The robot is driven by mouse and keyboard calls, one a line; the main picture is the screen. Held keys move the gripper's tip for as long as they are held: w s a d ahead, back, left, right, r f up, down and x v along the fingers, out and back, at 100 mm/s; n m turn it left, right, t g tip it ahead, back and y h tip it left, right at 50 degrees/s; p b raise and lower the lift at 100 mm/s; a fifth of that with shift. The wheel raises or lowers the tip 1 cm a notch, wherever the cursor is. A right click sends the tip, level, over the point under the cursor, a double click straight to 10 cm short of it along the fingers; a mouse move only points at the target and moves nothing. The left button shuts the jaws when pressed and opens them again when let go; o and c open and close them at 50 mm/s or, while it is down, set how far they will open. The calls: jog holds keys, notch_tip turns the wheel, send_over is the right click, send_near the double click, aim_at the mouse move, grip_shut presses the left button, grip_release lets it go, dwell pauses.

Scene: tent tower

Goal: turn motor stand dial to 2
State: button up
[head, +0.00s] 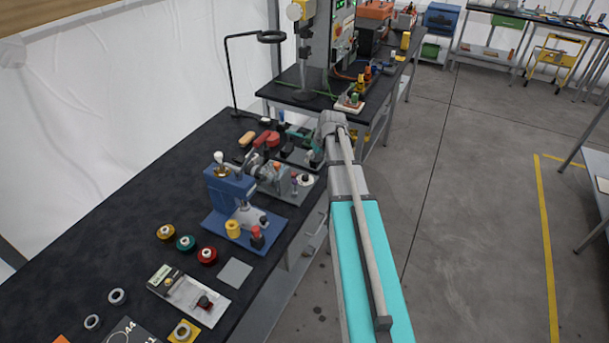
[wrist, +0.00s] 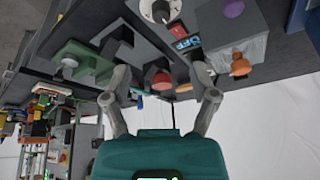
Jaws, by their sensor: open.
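The motor stand (head: 285,190) is a grey base with a grey motor, on the dark bench behind the blue press. A small pale dial (head: 305,180) lies at its right end. In the wrist view, a white dial (wrist: 160,10) with a dark knob is at the top edge, partly cut off, beside a block marked OFF (wrist: 187,40). Its pointer setting is not readable. My gripper (wrist: 160,88) is open and empty, its fingers apart below the dial in the picture. A red knob (wrist: 161,80) shows between the fingers, with no visible grip on it.
A blue press (head: 230,195) stands in front of the motor stand. Colored spools (head: 186,243) and a switch plate (head: 190,292) lie nearer. A lamp stand (head: 230,75) and a second bench (head: 285,92) are behind. Open floor (head: 455,220) lies to the right.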

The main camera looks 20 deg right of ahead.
aim_at(305, 175)
jog(key=shift+f, duration=0.15)
jog(key=b+x, duration=1.2)
jog(key=x, duration=0.1)
jog(key=shift+w+f, duration=0.1)
jog(key=shift+f, duration=0.1)
dwell(0.4)
jog(key=shift+a, duration=0.1)
grip_shut()
dwell(0.4)
